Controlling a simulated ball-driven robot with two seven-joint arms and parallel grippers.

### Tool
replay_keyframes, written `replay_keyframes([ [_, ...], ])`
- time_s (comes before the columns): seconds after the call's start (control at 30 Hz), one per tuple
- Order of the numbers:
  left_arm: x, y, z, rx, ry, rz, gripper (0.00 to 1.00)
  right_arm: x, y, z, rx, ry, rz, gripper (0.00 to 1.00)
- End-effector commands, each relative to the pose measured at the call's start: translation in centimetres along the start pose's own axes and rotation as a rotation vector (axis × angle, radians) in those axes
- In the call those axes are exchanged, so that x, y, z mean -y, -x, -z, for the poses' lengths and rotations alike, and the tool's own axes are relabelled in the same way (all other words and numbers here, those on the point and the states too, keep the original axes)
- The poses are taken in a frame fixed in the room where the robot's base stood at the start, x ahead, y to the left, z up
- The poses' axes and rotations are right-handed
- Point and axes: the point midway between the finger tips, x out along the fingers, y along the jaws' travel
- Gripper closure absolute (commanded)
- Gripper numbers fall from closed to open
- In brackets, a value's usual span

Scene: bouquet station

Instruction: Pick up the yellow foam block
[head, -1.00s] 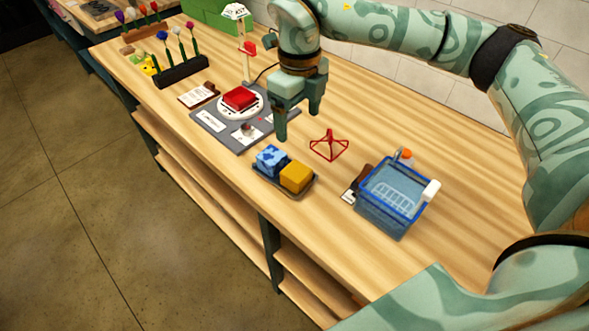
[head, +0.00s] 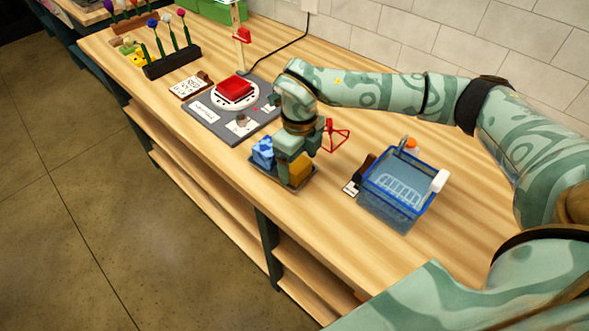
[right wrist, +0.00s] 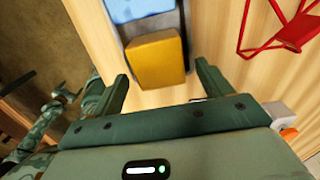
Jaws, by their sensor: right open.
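The yellow foam block (head: 299,168) sits at the right end of a small dark tray (head: 268,175) on the wooden bench. In the right wrist view the yellow foam block (right wrist: 157,60) lies ahead of and between the two fingers. A blue patterned block (head: 263,151) sits beside it in the tray. My right gripper (head: 290,172) is over the tray and partly hides the yellow block. In the right wrist view my right gripper (right wrist: 165,78) is open and empty, with a finger to either side. My left gripper is not in view.
A red wire stand (head: 336,136) is just behind my right gripper. A blue basket (head: 395,210) stands to the right. A grey board with a red block (head: 235,88) is to the left. A flower rack (head: 172,65) stands farther left. The bench's front edge is close to the tray.

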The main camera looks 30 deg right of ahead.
Motion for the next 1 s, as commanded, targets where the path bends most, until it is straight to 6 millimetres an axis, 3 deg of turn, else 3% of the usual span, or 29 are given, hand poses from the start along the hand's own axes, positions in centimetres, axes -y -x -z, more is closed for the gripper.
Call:
replay_keyframes([
  [0.1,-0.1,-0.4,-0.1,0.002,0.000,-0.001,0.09,0.0,-1.4,0.0,0.000,0.000,0.000,0.22],
  [0.37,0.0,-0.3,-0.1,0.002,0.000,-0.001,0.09,0.0,-1.5,-0.1,0.001,0.000,0.001,0.25],
  [0.53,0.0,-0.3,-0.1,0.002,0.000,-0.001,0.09,0.0,-1.5,-0.1,0.001,0.000,0.001,0.72],
  [0.57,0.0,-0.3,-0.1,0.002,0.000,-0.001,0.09,0.0,-1.5,-0.1,0.001,0.000,0.001,0.74],
  [0.87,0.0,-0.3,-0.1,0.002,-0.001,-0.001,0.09,0.0,-1.2,-0.1,0.002,0.000,0.001,0.74],
  [1.0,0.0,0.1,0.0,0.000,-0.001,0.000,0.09,0.1,0.0,-0.1,0.004,0.000,0.002,0.74],
])
